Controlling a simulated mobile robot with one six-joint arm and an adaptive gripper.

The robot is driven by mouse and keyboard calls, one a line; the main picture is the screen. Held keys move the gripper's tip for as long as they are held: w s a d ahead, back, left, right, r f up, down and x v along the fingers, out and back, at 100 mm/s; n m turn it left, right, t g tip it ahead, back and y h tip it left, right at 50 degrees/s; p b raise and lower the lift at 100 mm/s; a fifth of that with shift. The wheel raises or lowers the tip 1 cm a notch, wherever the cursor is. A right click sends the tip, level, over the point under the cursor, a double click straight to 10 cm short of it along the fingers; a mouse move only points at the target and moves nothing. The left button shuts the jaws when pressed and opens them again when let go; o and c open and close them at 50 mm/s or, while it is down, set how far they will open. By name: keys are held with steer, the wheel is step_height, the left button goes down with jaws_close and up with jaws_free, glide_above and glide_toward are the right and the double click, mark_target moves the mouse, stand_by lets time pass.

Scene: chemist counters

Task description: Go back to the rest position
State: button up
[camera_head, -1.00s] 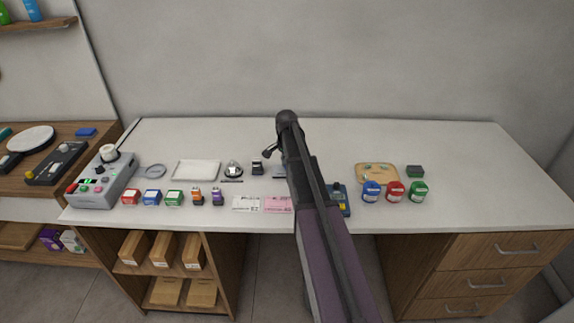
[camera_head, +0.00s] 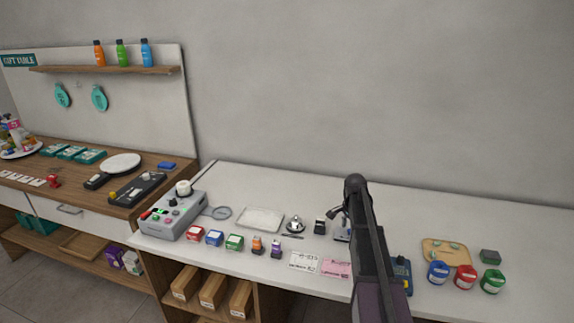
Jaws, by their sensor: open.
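My arm rises from the lower right of the picture over the white counter (camera_head: 300,176). My gripper (camera_head: 335,215) shows only in small part as a dark finger at the left of the arm's upper end. It is open, and I see nothing held in it. It appears above the counter, near a small dark-topped item (camera_head: 320,227); the height between them is hard to judge. The arm hides part of the counter and part of a blue device (camera_head: 402,272).
A grey control box (camera_head: 172,217), a white tray (camera_head: 261,219), a bell (camera_head: 295,225) and several small boxes and bottles stand left of my arm. A wooden board (camera_head: 446,252) and coloured jars (camera_head: 465,277) stand right. The counter's back strip is clear. A wooden gift table (camera_head: 60,172) adjoins left.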

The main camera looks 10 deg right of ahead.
steer(key=s+a+n, duration=0.2)
steer(key=s+a, duration=0.2)
steer(key=s+a+n, duration=0.2)
steer(key=s+a, duration=0.2)
steer(key=s+a+n, duration=0.3)
steer(key=a, duration=0.2)
steer(key=shift+s+r, duration=0.15)
steer(key=shift+s, duration=0.25)
steer(key=s+a+n, duration=0.7)
steer(key=s+a, duration=0.2)
steer(key=s, duration=0.2)
steer(key=shift+s, duration=0.35)
steer(key=shift+d+r, duration=0.1)
stand_by(0.3)
